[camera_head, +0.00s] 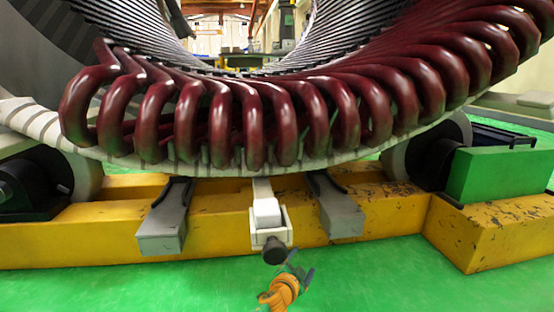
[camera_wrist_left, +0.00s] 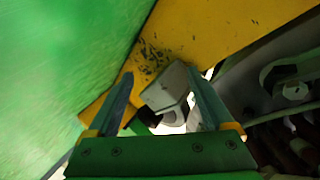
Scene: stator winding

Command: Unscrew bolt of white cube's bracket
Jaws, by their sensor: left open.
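The white bracket with its cube (camera_head: 268,214) hangs at the front of the yellow base in the head view. A dark round bolt head (camera_head: 274,251) sits at its lower end. No contact shows. My right gripper is not in view.
Grey steel feet (camera_head: 166,218) and (camera_head: 345,216) flank the bracket on the yellow base (camera_head: 90,235). Dark red coils (camera_head: 245,110) of the stator overhang above. A green block (camera_head: 495,174) stands at right. The green floor (camera_head: 130,285) in front is clear.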

